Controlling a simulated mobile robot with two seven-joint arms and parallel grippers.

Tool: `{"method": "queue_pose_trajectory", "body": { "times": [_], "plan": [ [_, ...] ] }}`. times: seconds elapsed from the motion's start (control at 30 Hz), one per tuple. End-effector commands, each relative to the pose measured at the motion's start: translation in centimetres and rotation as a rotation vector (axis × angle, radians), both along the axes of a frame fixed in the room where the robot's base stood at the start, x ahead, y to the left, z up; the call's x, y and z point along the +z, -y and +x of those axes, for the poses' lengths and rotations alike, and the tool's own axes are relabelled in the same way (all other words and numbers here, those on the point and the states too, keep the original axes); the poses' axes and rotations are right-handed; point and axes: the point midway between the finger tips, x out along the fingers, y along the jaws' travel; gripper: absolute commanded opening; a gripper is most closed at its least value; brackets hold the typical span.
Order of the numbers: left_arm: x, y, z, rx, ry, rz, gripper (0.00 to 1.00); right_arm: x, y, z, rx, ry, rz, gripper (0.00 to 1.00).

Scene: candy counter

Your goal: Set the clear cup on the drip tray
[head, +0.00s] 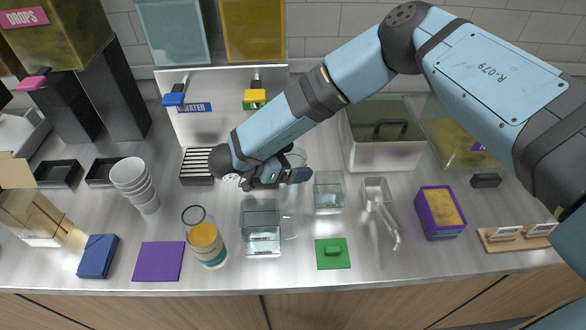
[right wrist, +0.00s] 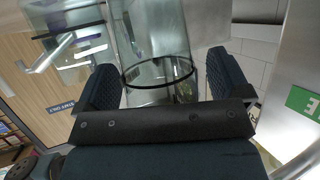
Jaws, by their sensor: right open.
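The clear cup (right wrist: 158,65) is a transparent cylinder with a dark ring around it. In the right wrist view it stands between the two fingers of my right gripper (right wrist: 165,88), which are apart. In the head view my right gripper (head: 275,178) is low over the middle of the counter, and a rounded part of the cup (head: 296,156) shows just behind it; most of it is hidden. The black slatted drip tray (head: 197,166) lies to the left of the gripper, below the blue water tap (head: 180,98). My left gripper is not in view.
A layered cup (head: 207,240) stands at the front, right of a purple mat (head: 158,262). Stacked white cups (head: 134,182) stand left of the drip tray. Clear bins (head: 261,232) and a metal scoop (head: 381,205) are near the gripper. A yellow-handled tap (head: 255,97) is behind it.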

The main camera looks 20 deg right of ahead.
Motion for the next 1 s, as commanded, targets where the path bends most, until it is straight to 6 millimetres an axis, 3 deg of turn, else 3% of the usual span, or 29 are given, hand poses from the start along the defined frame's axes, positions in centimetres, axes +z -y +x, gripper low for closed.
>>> {"method": "queue_pose_trajectory", "body": {
  "times": [0.13,0.37,0.77,1.0],
  "plan": [
    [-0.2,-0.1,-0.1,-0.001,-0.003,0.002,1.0,0.0,0.0,0.0,0.001,0.0,0.0,0.95],
    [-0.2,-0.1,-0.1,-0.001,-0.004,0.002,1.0,0.0,-0.1,0.0,0.001,0.0,0.0,0.44],
    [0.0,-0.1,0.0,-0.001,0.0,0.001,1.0,0.4,-0.1,0.0,0.001,0.001,0.0,0.4],
    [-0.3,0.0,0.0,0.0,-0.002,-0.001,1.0,3.2,-0.1,0.1,0.001,0.005,0.0,0.4]
  ]
}}
